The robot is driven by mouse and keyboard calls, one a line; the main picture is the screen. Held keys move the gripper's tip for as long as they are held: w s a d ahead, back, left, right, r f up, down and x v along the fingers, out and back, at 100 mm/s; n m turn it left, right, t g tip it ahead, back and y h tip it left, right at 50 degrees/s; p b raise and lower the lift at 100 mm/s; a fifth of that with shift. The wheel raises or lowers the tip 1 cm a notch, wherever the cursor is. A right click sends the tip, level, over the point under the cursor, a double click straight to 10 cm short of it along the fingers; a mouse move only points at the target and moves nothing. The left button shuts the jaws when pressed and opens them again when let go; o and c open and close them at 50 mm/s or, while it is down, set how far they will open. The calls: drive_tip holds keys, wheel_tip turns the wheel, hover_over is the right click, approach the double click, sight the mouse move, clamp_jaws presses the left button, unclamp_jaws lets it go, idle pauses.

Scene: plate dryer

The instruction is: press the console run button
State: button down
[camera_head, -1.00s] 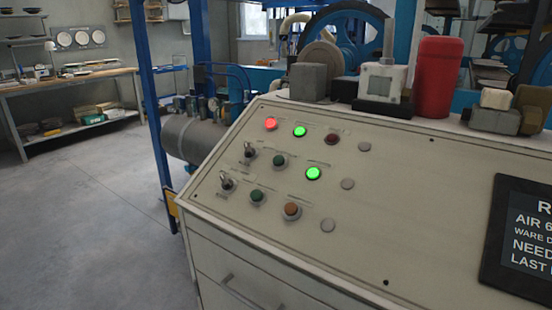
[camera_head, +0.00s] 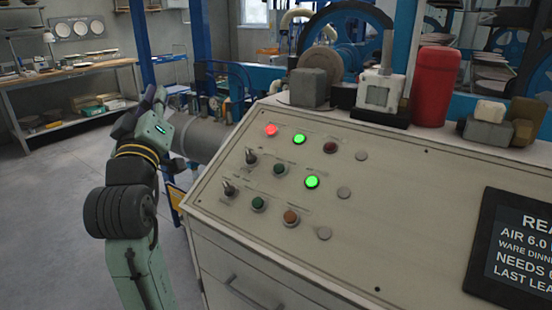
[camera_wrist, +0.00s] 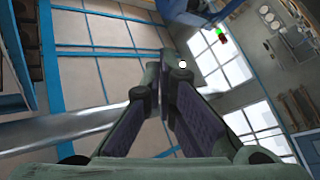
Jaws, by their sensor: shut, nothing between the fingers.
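The console (camera_head: 400,215) has a sloped cream panel. Its labels are too small to read, so I cannot tell which button is run. Two dark green buttons show, an upper one (camera_head: 279,169) and a lower one (camera_head: 258,203), with an orange button (camera_head: 291,216) beside the lower one. A red lamp (camera_head: 271,130) and two green lamps, upper (camera_head: 299,139) and lower (camera_head: 312,182), are lit. My gripper (camera_head: 158,97) is raised left of the console, apart from the panel. In the wrist view its fingers (camera_wrist: 166,75) meet at the tips, empty.
Two toggle switches (camera_head: 251,157) (camera_head: 229,188) stick up at the panel's left. A red cylinder (camera_head: 434,87) and grey blocks stand along the console's back edge. A dark display (camera_head: 515,245) lies at right. A blue post and grey tank stand behind my arm.

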drive_tip(key=w+d+f+m+g+h+p, duration=0.1)
drive_tip(key=w+d+f+g+h, duration=0.2)
drive_tip(key=d, duration=0.6)
drive_tip(key=w+d+f+m+g+h+p, duration=0.1)
drive_tip(key=w+d+f+m+g+h, duration=0.1)
drive_tip(key=d+f+g+h, duration=0.3)
drive_tip(key=w+d+f+g, duration=0.1)
drive_tip(key=d+f, duration=0.1)
drive_tip(key=d, duration=0.2)
drive_tip(key=shift+w+h, duration=0.15)
drive_tip(key=shift+h, duration=0.25)
drive_tip(key=shift+f, duration=0.15)
drive_tip(key=b, duration=0.4)
hover_over(279, 169)
drive_tip(key=s+a, duration=0.2)
drive_tip(key=a, duration=0.1)
wheel_tip(279, 169, down, 6)
drive_tip(key=shift+s+a+r, duration=0.1)
drive_tip(key=shift+s+r, duration=0.05)
drive_tip(key=shift+w+d+f, duration=0.2)
drive_tip(key=shift+w+f, duration=0.1)
drive_tip(key=shift+f, duration=0.15)
drive_tip(key=shift+w+d+f, duration=0.2)
drive_tip(key=shift+w+f, duration=0.05)
drive_tip(key=shift+f, duration=0.2)
drive_tip(key=shift+w+d+f, duration=0.1)
drive_tip(key=shift+w+f, duration=0.05)
drive_tip(key=shift+f, duration=0.2)
